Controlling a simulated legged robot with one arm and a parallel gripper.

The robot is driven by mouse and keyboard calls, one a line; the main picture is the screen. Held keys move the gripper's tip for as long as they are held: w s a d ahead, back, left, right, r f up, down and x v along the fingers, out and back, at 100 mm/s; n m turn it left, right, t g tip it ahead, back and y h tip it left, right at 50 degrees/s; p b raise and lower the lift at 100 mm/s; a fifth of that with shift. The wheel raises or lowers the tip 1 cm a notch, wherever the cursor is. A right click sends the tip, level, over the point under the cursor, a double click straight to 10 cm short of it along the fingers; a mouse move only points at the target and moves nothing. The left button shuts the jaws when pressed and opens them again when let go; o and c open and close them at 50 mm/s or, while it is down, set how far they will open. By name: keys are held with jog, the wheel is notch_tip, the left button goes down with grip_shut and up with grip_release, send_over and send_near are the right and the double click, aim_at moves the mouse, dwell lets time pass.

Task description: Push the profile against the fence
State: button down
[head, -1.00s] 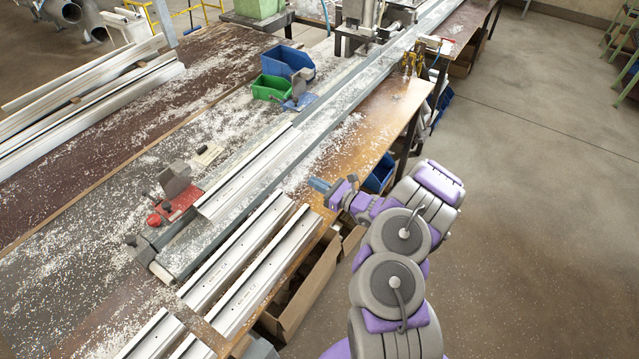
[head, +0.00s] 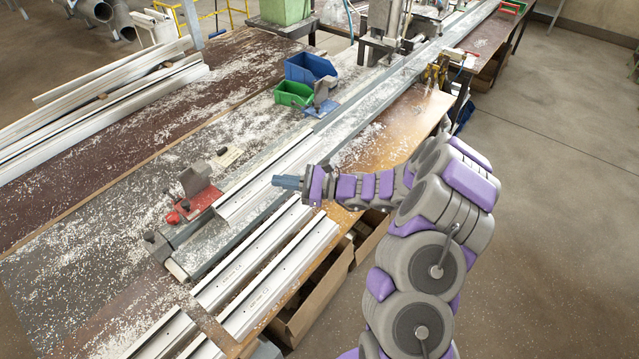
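The profile (head: 252,193) is a pale silver strip lying lengthwise in the bench's long metal track, beside a red clamp (head: 200,200) at its near end and a blue clamp (head: 322,98) beyond its far end. A long grey rail (head: 225,243) runs along the track; I cannot tell for sure which edge is the fence, or whether the profile touches it. My gripper (head: 276,182) reaches in from the right over the track, pointing left at the profile's near side. Its blue-grey fingers look closed together and empty. I cannot tell whether the tip touches the profile.
Several loose profiles (head: 262,290) lie along the bench's front edge, below my gripper. Green (head: 293,94) and blue (head: 308,68) bins stand behind the track. More long profiles (head: 100,105) lie at the back left. White chips cover the bench. Open cardboard boxes (head: 318,300) sit under the front edge.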

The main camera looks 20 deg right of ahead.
jog(key=s+a+r+n+g, duration=0.7)
jog(key=s+a, duration=0.1)
jog(key=s, duration=0.2)
jog(key=s+a+r+n+g+h, duration=0.1)
jog(key=s+r+n+g+h, duration=0.15)
jog(key=s, duration=0.35)
jog(key=s+a+r+n+g+h, duration=0.1)
jog(key=s+n+g+h, duration=0.1)
jog(key=s+n, duration=0.35)
jog(key=s+d+f+n+t+h, duration=0.1)
jog(key=s+d+n+h, duration=0.3)
jog(key=s+d+h, duration=0.8)
jog(key=s+d+t, duration=0.1)
jog(key=s+d, duration=0.3)
jog(key=s, duration=0.3)
jog(key=shift+s+d, duration=0.2)
jog(key=shift+s, duration=0.1)
jog(key=shift+t+h, duration=0.25)
